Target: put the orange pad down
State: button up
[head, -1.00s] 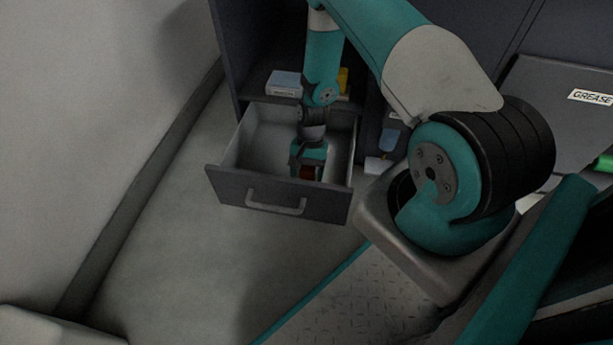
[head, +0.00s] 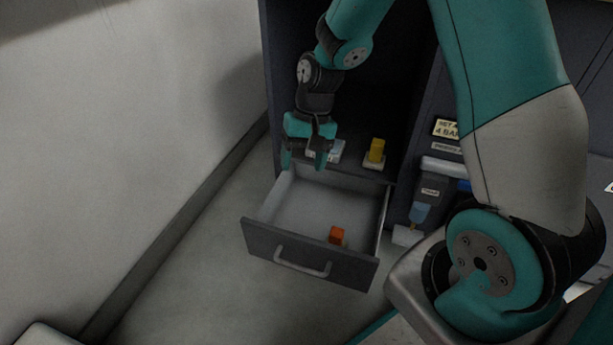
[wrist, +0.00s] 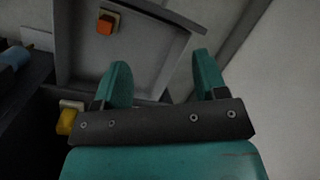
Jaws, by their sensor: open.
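The orange pad (head: 337,235) lies inside the open drawer (head: 262,235), near its front right part. It also shows in the wrist view (wrist: 105,25), on the pale drawer floor. My gripper (head: 306,165) is open and empty, raised above the back left of the drawer. The pad is clear of both fingers. In the wrist view my gripper's two teal fingers (wrist: 160,75) stand wide apart with nothing between them.
A yellow object (head: 375,152) and a pale blue-white box (head: 330,150) stand on the shelf behind the drawer. A blue bottle (head: 419,213) is to the right of the drawer. The wall is close on the left; the floor before the drawer is clear.

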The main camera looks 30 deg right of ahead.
jog(key=s+a+r+n, duration=0.5)
jog(key=s+a+r, duration=0.1)
jog(key=s+r, duration=0.2)
jog(key=s+a+r+n+t, duration=0.1)
jog(key=s+a+r+n, duration=0.4)
jog(key=s+r, duration=0.4)
jog(key=shift+s+a+r+n+y, duration=0.15)
jog(key=shift+s+a+n+y, duration=0.25)
jog(key=shift+s, duration=0.85)
